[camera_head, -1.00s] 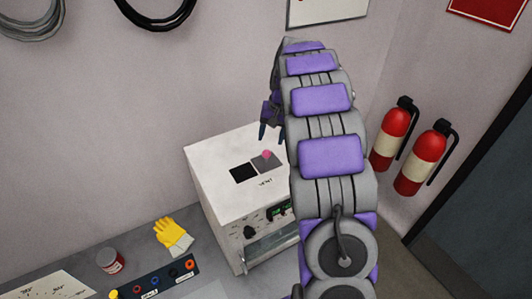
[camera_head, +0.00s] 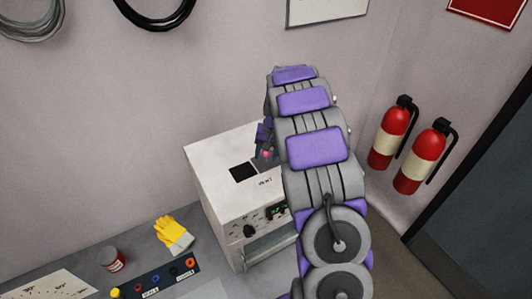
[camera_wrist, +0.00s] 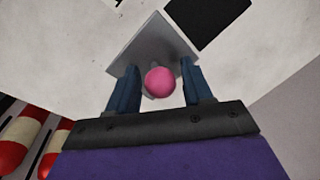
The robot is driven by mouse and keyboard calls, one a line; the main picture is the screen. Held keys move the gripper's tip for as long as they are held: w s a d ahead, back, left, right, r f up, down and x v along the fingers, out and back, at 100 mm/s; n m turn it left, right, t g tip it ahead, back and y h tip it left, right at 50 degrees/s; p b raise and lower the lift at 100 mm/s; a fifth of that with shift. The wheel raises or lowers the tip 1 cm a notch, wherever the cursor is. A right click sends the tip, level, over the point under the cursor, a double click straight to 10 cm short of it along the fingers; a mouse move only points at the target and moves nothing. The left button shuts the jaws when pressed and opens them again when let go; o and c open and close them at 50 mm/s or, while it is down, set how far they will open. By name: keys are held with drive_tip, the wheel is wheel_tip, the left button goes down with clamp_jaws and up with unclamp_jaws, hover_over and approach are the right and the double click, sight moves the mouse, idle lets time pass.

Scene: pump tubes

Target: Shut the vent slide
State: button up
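The white cabinet (camera_head: 215,165) stands on the bench with a square black vent opening (camera_head: 243,172) in its top. Beside the opening on the right is the grey slide plate, mostly hidden by my gripper in the head view. In the wrist view the grey plate (camera_wrist: 150,48) carries a pink knob (camera_wrist: 159,81), and the black opening (camera_wrist: 203,18) lies apart from the plate, to its upper right. My gripper (camera_wrist: 158,88) is open, with one blue finger on each side of the knob and a gap visible to both. My gripper (camera_head: 265,154) is low over the cabinet top.
Two red fire extinguishers (camera_head: 389,138) hang on the wall at right. A yellow glove (camera_head: 172,234), a red-labelled jar (camera_head: 111,259) and a socket panel (camera_head: 155,281) are on the bench left of the cabinet. The cabinet top left of the opening is clear.

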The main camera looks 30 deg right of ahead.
clamp_jaws()
drive_tip(key=shift+a, duration=0.1)
idle(0.3)
drive_tip(key=a+b, duration=0.1)
drive_tip(key=a, duration=0.8)
drive_tip(key=shift+a, duration=0.15)
drive_tip(key=shift+d, duration=0.2)
drive_tip(key=shift+c, duration=1)
unclamp_jaws()
drive_tip(key=o, duration=0.4)
drive_tip(key=shift+a, duration=0.4)
